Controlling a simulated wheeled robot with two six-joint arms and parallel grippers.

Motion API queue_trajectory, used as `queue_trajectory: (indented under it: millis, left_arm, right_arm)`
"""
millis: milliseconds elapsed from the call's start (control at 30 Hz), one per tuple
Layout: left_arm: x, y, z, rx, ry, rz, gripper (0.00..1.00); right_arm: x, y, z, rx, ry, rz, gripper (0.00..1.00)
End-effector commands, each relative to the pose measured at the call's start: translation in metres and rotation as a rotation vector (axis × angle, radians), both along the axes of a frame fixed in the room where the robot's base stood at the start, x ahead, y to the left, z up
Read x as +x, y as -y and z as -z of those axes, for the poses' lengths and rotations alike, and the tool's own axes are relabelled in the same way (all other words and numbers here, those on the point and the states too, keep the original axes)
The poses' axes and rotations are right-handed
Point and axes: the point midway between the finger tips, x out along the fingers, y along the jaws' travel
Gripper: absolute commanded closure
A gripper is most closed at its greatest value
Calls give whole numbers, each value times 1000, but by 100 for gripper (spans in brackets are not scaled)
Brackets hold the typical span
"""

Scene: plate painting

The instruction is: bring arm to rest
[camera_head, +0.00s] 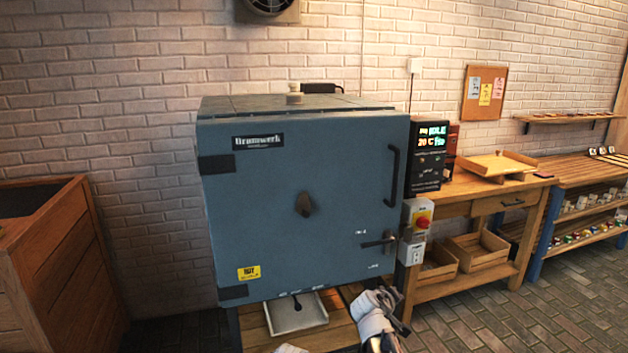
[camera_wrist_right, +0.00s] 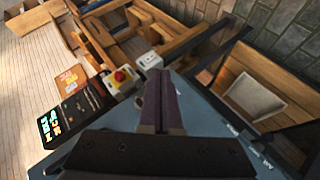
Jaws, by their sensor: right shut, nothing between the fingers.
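My right arm comes in at the bottom middle of the head view, in front of the lower right part of the kiln. Its gripper (camera_head: 388,300) is below the kiln's door latch. In the right wrist view the two dark fingers (camera_wrist_right: 158,98) are together with nothing between them. A small white piece at the bottom edge of the head view may be part of my left arm; the left gripper does not show. The blue-grey kiln (camera_head: 265,190) has its door shut. Its dark control box (camera_head: 429,155) reads idle and 20 °C.
A white tray (camera_head: 284,322) lies on the wooden stand under the kiln. A grey switch box with a red knob (camera_head: 421,221) is beside the door. A wooden workbench (camera_head: 462,208) stands right, a wooden crate (camera_head: 60,255) left. Brick floor (camera_head: 480,318) is clear at lower right.

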Motion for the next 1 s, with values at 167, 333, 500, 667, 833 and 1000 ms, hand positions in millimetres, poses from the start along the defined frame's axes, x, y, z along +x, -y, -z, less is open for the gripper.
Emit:
queue_trajectory:
  millis: [167, 333, 500, 667, 833, 1000]
  left_arm:
    - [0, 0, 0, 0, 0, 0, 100]
    - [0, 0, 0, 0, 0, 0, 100]
    - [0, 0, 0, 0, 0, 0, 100]
    - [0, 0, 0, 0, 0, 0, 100]
    - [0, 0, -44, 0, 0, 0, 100]
    - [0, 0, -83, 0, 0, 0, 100]
  right_arm:
    - [-102, -67, 57, 245, -247, 77, 100]
    - [-181, -119, 88, 400, -472, 105, 100]
    - [-245, -156, 102, 495, -657, 105, 100]
    - [-301, -183, 106, 559, -819, 93, 100]
    - [-294, -182, 61, 558, -811, 97, 100]
    - [-294, -182, 23, 557, -809, 98, 100]
